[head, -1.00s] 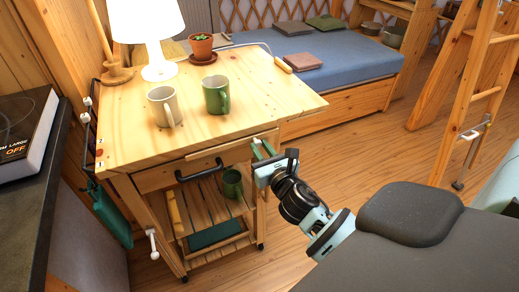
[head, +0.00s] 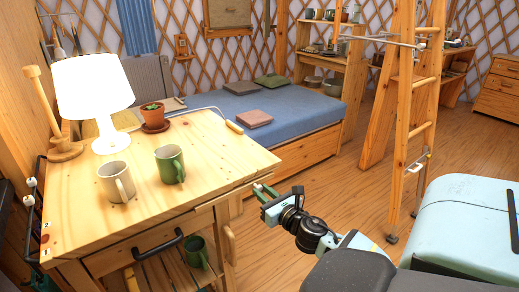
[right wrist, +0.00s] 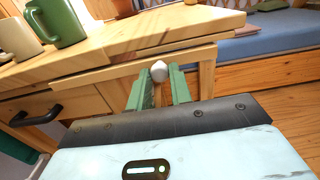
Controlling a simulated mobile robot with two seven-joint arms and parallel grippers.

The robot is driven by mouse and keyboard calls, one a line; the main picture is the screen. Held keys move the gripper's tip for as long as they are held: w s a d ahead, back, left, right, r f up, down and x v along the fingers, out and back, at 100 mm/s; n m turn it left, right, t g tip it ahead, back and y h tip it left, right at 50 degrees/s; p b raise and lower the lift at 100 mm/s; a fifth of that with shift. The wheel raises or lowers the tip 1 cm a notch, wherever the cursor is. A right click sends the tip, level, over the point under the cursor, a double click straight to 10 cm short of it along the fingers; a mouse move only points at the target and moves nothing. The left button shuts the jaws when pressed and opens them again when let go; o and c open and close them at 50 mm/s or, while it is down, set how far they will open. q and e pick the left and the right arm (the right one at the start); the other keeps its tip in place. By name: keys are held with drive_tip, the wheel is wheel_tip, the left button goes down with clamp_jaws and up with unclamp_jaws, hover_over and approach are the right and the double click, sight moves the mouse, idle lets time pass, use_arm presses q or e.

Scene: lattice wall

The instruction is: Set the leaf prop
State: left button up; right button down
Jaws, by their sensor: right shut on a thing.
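My right gripper (head: 262,190) is at the right edge of the wooden cart top (head: 215,150), just under its overhanging right part. In the right wrist view its two green fingers (right wrist: 160,90) are closed around a pale round knob (right wrist: 159,70) beneath the wooden top. The knob sits in front of a wooden rail under the top, which I take to be the leaf prop (right wrist: 110,82). How the knob joins the rail is hidden by the fingers. The cart's right overhang lies level with the rest of the top. My left gripper is not in view.
A blue bed (head: 275,115) is behind. A ladder (head: 410,120) stands at right. Floor is clear between cart and ladder.

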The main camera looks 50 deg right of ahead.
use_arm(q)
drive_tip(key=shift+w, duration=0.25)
use_arm(e)
drive_tip(key=shift+d, duration=0.25)
drive_tip(key=c, duration=1.3)
unclamp_jaws()
drive_tip(key=shift+s, duration=0.1)
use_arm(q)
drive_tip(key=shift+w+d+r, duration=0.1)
use_arm(e)
drive_tip(key=shift+o, duration=0.2)
drive_tip(key=shift+s+a+f, duration=0.1)
drive_tip(key=shift+s+a, duration=0.05)
drive_tip(key=shift+s, duration=0.15)
use_arm(q)
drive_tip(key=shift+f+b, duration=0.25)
drive_tip(key=shift+b, duration=0.05)
use_arm(e)
drive_tip(key=v, duration=0.7)
drive_tip(key=shift+s, duration=0.1)
